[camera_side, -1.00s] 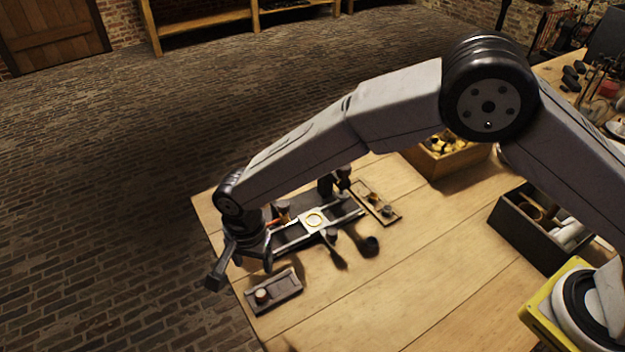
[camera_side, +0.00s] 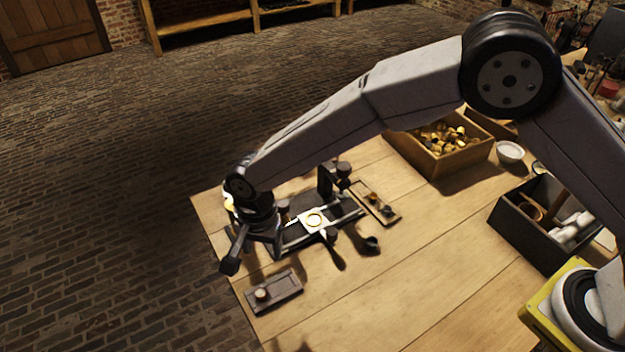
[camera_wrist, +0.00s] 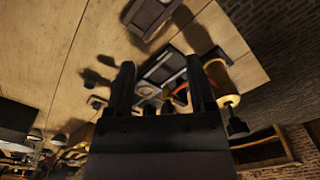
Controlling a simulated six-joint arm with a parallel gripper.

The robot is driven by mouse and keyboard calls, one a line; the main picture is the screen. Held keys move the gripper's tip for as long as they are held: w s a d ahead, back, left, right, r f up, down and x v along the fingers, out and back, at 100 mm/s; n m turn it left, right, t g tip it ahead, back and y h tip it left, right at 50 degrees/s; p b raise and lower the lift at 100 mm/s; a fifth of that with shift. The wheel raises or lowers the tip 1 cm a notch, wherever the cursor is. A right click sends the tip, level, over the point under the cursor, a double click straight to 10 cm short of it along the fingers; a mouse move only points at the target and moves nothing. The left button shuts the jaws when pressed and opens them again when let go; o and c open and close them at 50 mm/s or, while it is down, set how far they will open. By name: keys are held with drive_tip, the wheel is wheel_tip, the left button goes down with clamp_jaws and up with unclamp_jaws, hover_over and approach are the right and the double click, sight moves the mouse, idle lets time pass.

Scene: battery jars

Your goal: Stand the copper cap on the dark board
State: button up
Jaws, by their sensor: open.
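My gripper (camera_side: 256,250) hangs over the left edge of the bench, open and empty; in the wrist view its two dark fingers (camera_wrist: 160,68) stand well apart. A small round cap (camera_side: 262,293), pale on top in this light, stands in a small dark tray (camera_side: 285,289) in front of the gripper. I cannot tell for sure that it is the copper one. A dark board (camera_side: 348,207) lies beyond and right of the gripper, under a pale metal frame (camera_side: 314,220) with a gold ring. The gripper hides the board's left part.
A narrow wooden tray (camera_side: 376,203) with small pieces lies right of the board. A wooden box of brass parts (camera_side: 440,148), a white bowl (camera_side: 510,152) and a dark box (camera_side: 540,222) stand farther right. An amber cylinder (camera_wrist: 219,76) shows beside the right finger. The front bench is clear.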

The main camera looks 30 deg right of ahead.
drive_tip(key=d+r+n, duration=0.2)
drive_tip(key=d+r, duration=0.3)
drive_tip(key=d, duration=0.7)
drive_tip(key=s+d+r+n+t, duration=0.1)
drive_tip(key=s+d+n, duration=0.2)
drive_tip(key=s+d, duration=0.3)
drive_tip(key=s+d+r+n+t, duration=0.1)
drive_tip(key=s+d, duration=0.6)
drive_tip(key=d, duration=0.8)
drive_tip(key=shift+s+r+n, duration=0.3)
drive_tip(key=shift+r+n, duration=0.4)
drive_tip(key=shift+n, duration=0.5)
